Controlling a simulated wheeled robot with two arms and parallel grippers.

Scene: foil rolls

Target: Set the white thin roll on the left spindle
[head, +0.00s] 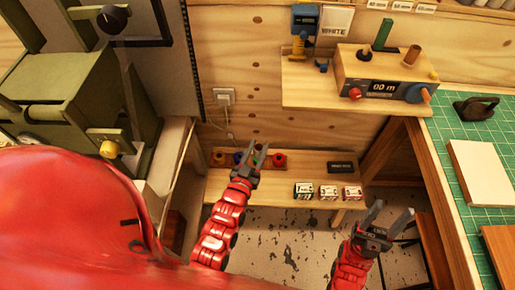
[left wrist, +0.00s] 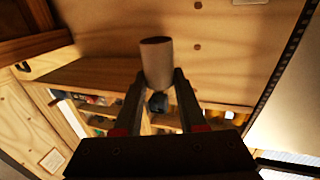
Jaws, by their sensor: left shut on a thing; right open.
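My left gripper (head: 252,163) is over the low bench in the head view. It is shut on a slim, upright cylinder, a roll (left wrist: 157,62), which stands up between the fingertips in the left wrist view. The roll looks pale brownish in the shade, so I cannot confirm that it is white. My right gripper (head: 382,220) is open and empty.
The low bench (head: 225,185) holds several coloured pieces beside my left gripper and small labelled boxes (head: 328,192). A green machine (head: 75,100) stands left; a green-matted table (head: 470,130) stands right.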

